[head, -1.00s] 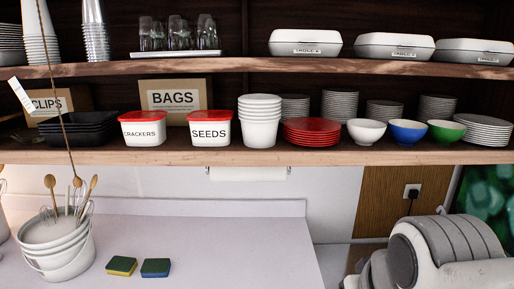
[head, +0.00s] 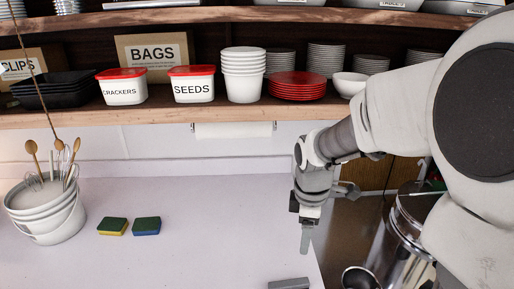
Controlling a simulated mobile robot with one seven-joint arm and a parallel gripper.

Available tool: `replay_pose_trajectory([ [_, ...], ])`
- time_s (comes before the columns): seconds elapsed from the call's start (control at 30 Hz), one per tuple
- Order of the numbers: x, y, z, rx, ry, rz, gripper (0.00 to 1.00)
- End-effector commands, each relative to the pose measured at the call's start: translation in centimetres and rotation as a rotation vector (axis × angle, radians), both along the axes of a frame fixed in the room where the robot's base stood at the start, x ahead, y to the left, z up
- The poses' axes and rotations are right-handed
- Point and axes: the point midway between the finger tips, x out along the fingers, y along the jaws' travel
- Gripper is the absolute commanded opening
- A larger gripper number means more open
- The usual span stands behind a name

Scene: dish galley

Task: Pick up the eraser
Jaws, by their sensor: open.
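Nothing in view is plainly marked as the eraser. A grey block (head: 289,284) lies on the white counter at the bottom edge, partly cut off; I cannot tell whether it is the eraser. Two small two-coloured pads lie on the counter to the left: a green and yellow one (head: 112,226) and a dark green and blue one (head: 146,226). They look like sponges. My gripper (head: 306,238) is open and points down near the counter's right edge, to the right of both pads. It shows above the grey block in the picture, apart from it.
A white bucket (head: 45,212) with whisks and wooden spoons stands at the left of the counter (head: 205,245). A shelf (head: 150,117) with bins and dishes runs above. A shiny metal container (head: 405,230) stands at right. The middle of the counter is clear.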

Motion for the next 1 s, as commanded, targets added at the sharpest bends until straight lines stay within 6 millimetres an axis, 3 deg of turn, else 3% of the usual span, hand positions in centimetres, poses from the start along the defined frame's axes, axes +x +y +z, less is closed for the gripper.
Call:
replay_pose_trajectory([
  [0.1,1.4,0.2,-2.9,0.005,0.056,0.157,0.68],
  [0.3,2.5,0.5,-5.4,0.016,0.094,0.306,0.68],
  [0.47,2.5,0.6,-7.1,0.019,0.102,0.328,0.68],
  [0.8,2.4,0.6,-14.1,0.018,0.103,0.326,0.68],
  [1.0,2.5,0.6,-16.9,0.018,0.100,0.325,0.68],
])
